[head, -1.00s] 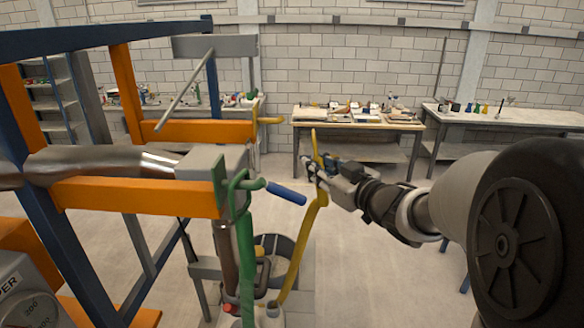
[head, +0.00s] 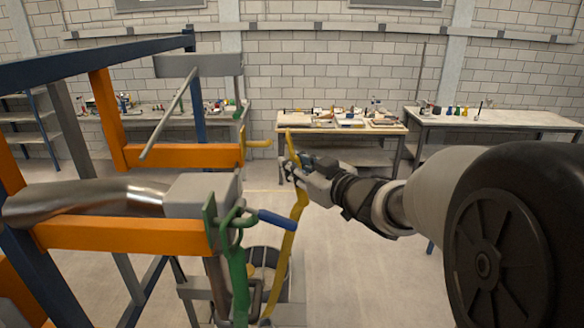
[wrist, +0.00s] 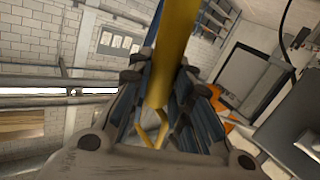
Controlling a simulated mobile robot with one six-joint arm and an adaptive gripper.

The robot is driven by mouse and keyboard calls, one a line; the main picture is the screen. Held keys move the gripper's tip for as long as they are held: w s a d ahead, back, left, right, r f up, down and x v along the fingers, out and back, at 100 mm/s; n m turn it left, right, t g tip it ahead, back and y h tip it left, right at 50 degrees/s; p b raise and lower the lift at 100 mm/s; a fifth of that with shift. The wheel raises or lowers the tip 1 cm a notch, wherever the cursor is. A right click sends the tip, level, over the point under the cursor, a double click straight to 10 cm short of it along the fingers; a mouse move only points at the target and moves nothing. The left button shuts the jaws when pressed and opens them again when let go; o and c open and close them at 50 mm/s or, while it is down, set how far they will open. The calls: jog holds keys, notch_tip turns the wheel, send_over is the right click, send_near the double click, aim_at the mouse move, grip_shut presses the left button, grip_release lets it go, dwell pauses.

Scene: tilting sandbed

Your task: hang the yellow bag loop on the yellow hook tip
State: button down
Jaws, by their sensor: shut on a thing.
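My gripper (head: 298,168) is shut on the yellow bag loop (head: 298,205), a long yellow strap. Its upper end stands above the fingers and its lower part hangs down toward the bag. In the wrist view the yellow strap (wrist: 176,55) runs between the fingers (wrist: 160,90). The yellow hook (head: 258,143) sticks out to the right from the end of the far orange beam. Its tip is just left of the strap's upper end in the head view, with a small gap in the picture. Their difference in depth is unclear.
Orange beams (head: 120,235) and a blue frame fill the left. Benches stand at the back. Floor right of the strap is clear.

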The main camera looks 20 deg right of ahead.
jog(key=w+a+f+b, duration=0.1)
jog(key=w+a+b, duration=0.1)
jog(key=a, duration=0.4)
jog(key=shift+a+f+b, duration=0.15)
jog(key=shift+a+b, duration=0.1)
jog(key=shift+b, duration=0.6)
dwell(0.5)
jog(key=c, duration=1.4)
grip_release()
jog(key=shift+o, duration=0.2)
